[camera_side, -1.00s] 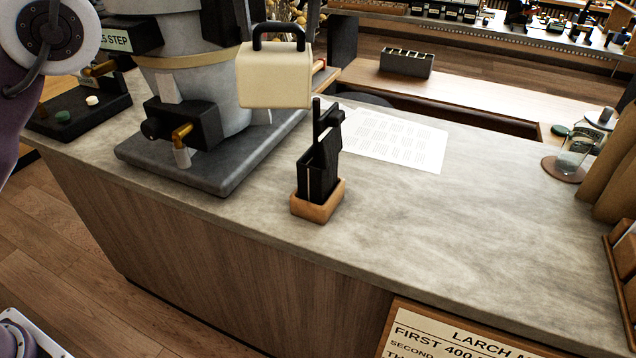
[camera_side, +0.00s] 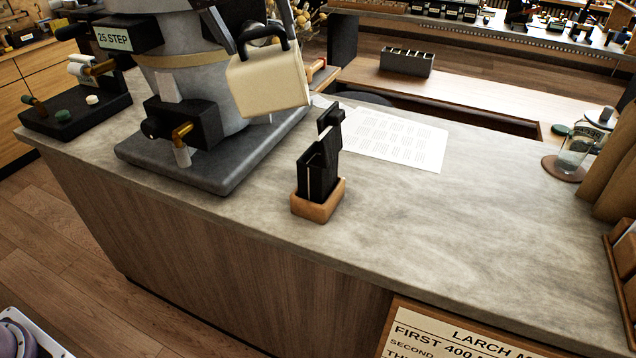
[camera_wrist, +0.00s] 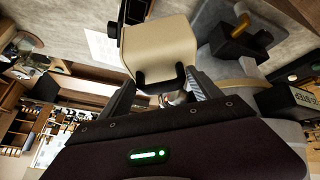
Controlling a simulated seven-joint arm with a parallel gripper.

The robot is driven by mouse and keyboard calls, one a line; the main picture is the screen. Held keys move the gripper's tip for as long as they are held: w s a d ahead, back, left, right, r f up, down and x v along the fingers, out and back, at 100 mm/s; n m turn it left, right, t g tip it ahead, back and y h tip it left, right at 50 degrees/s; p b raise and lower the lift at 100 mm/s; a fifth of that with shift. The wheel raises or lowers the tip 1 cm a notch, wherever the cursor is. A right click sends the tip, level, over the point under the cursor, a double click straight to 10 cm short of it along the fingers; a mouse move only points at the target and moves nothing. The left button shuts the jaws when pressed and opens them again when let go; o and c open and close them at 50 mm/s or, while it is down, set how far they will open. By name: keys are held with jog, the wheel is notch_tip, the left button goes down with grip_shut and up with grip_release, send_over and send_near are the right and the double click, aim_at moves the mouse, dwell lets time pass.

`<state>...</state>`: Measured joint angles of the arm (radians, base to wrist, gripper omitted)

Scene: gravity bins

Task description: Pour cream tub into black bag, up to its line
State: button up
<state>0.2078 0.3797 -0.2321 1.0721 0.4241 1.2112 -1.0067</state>
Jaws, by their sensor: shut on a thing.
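My gripper (camera_side: 262,38) is shut on that handle; the wrist view also shows the tub (camera_wrist: 160,48) between my fingers (camera_wrist: 158,88). The black bag (camera_side: 318,172) stands upright in a wooden block (camera_side: 318,204) on the counter, below and right of the tub, apart from it. The bag's line, the tub's contents and the bag's inside do not show. No stream shows between tub and bag.
A printed sheet (camera_side: 395,138) lies right of the bag. A glass jar (camera_side: 575,155) stands farther right. The counter between is clear.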

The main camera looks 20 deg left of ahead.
aim_at(236, 64)
jog(key=shift+s+a+f+t+h, duration=0.3)
jog(key=shift+a+f+h, duration=0.05)
jog(key=shift+a+h, duration=0.1)
jog(key=shift+s+a+f+n+h, duration=0.3)
jog(key=shift+a+f, duration=0.15)
jog(key=shift+a, duration=0.1)
jog(key=shift+s+a+f+t+h, duration=0.1)
jog(key=shift+a+f+t+h, duration=0.1)
jog(key=shift+f+t+h, duration=0.25)
jog(key=shift+r, duration=0.1)
jog(key=shift+s+a+f+n+t+h, duration=0.2)
jog(key=shift+a+f+n+t+h, duration=0.1)
jog(key=shift+a+f, duration=0.25)
jog(key=shift+s+f+h, duration=0.1)
jog(key=shift+f+h, duration=0.2)
jog(key=shift+a+f, duration=0.1)
jog(key=shift+a, duration=0.05)
